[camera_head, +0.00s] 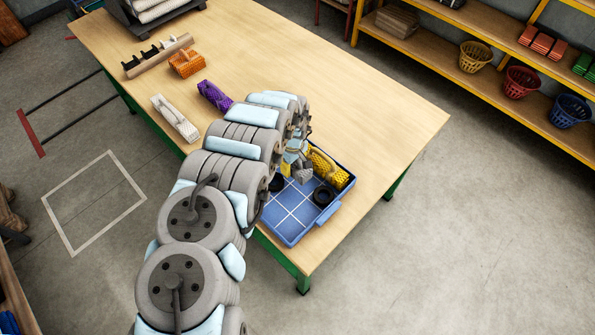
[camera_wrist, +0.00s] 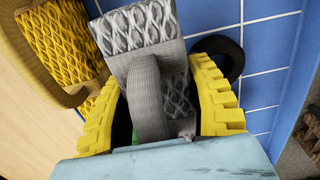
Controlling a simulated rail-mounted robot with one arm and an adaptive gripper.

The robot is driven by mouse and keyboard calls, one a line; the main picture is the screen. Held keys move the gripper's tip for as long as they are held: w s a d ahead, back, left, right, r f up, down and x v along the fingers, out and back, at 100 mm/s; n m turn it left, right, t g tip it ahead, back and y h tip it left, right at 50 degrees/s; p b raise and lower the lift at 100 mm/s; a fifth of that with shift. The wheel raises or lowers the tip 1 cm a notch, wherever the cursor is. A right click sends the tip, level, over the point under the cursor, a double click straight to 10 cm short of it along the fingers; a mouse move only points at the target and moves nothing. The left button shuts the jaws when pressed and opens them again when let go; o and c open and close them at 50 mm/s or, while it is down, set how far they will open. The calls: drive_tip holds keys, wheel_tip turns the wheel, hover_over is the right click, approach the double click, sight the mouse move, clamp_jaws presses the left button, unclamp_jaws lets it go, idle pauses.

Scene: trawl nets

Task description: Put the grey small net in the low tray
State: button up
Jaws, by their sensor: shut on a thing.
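The grey small net (camera_wrist: 150,70) is between the yellow fingers of my gripper (camera_wrist: 165,115) in the wrist view, and the gripper is shut on it. In the head view my gripper (camera_head: 296,160) is over the far part of the low blue tray (camera_head: 283,232), partly hidden by my arm. The grey net shows there (camera_head: 303,174) as a small grey piece above the tray. The tray's blue floor with white lines lies behind the net in the wrist view (camera_wrist: 270,60). I cannot tell whether the net touches the tray.
A yellow net (camera_head: 328,168) and a black ring (camera_head: 323,195) are in the tray. The tray's near part is clear. A purple net (camera_head: 214,95), a white net (camera_head: 175,118) and an orange net (camera_head: 186,63) lie on the wooden table (camera_head: 395,130).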

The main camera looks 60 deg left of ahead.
sight(298, 169)
drive_tip(key=shift+w+f, duration=0.45)
drive_tip(key=shift+f, duration=0.05)
drive_tip(key=shift+w+d+f, duration=0.1)
drive_tip(key=shift+w+f, duration=0.15)
drive_tip(key=shift+f, duration=0.15)
drive_tip(key=shift+w+f, duration=0.1)
drive_tip(key=shift+f, duration=0.6)
drive_tip(key=shift+f+b, duration=0.3)
drive_tip(key=shift+f, duration=0.45)
drive_tip(key=shift+f, duration=0.15)
drive_tip(key=o, duration=0.9)
